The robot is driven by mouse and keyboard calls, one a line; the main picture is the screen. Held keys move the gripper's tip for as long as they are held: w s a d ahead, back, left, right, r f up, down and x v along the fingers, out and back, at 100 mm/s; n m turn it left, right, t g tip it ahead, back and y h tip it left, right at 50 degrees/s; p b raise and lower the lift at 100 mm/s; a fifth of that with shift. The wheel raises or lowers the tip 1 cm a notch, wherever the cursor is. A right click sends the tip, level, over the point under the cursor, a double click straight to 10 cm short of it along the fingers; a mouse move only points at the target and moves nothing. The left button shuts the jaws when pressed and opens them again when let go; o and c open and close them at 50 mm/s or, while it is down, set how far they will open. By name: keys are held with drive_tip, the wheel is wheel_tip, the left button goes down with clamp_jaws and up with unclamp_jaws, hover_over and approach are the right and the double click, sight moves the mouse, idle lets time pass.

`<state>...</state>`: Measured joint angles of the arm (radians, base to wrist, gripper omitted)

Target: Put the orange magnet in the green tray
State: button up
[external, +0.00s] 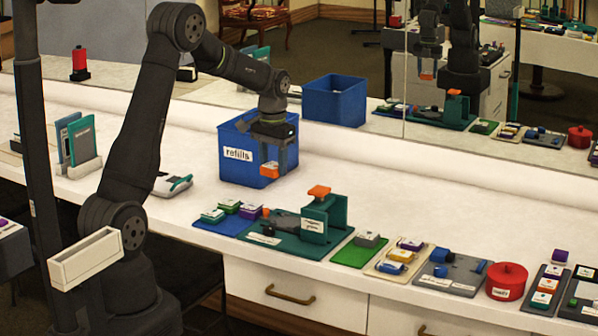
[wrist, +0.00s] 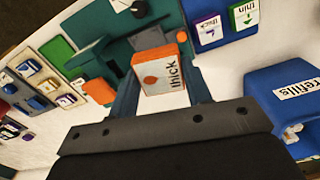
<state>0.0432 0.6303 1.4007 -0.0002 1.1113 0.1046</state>
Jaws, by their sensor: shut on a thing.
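My gripper (external: 272,163) is shut on a small orange block with a white label, the orange magnet (external: 269,170). It is held above the counter, in front of the blue bin in the external view. In the wrist view my gripper (wrist: 160,80) has a finger on each side of the magnet (wrist: 155,68), whose label reads "thick" beside an orange drop. The flat green tray (external: 347,256) lies on the counter right of the teal press, with a grey block on it. The green tray also shows at the left of the wrist view (wrist: 57,50).
The blue "refills" bin (external: 237,170) stands behind my gripper. A teal press (external: 325,218) with an orange top rises between my gripper and the green tray. A blue tray (external: 222,227) with small blocks is left of it. A red pot (external: 507,282) stands right. A mirror lines the back.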

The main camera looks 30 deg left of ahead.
drive_tip(key=d+n, duration=1.3)
drive_tip(key=d, duration=0.5)
drive_tip(key=n, duration=0.7)
hover_over(352, 257)
wheel_tip(352, 257, down, 9)
drive_tip(key=shift+d+f, duration=0.1)
drive_tip(key=shift+f, duration=2.7)
drive_tip(key=o, duration=1.1)
drive_tip(key=shift+o, duration=0.2)
drive_tip(key=shift+r, duration=0.1)
